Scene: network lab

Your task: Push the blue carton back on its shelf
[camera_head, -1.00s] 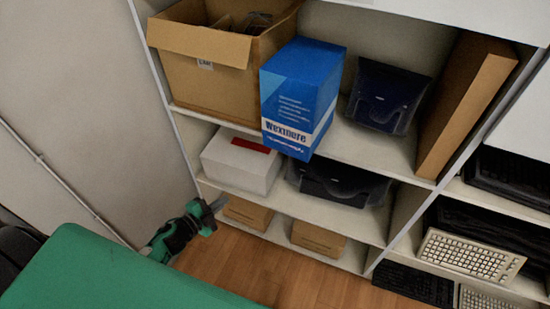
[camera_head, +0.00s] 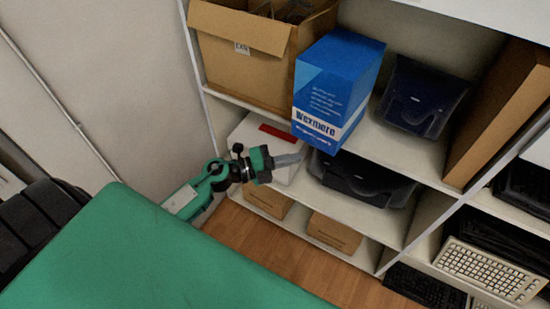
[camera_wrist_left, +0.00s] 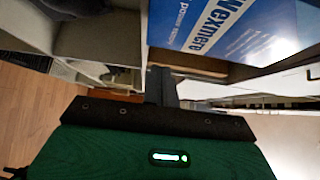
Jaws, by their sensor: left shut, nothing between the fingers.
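The blue carton (camera_head: 332,92) stands upright on the upper shelf (camera_head: 394,148), its front bottom corner jutting past the shelf's front edge. It also shows large and close at the top right of the left wrist view (camera_wrist_left: 232,32). My left gripper (camera_head: 297,158) is shut and empty, below and to the left of the carton in the head view. Its fingers (camera_wrist_left: 161,86) show at the middle of the wrist view, apart from the carton as far as I can tell. My right gripper is not in view.
An open brown cardboard box (camera_head: 240,60) stands left of the carton, a dark blue bin (camera_head: 420,97) right of it. A white box (camera_head: 262,136) and a black bin (camera_head: 360,180) are on the shelf below. A brown panel (camera_head: 497,112) leans at the right.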

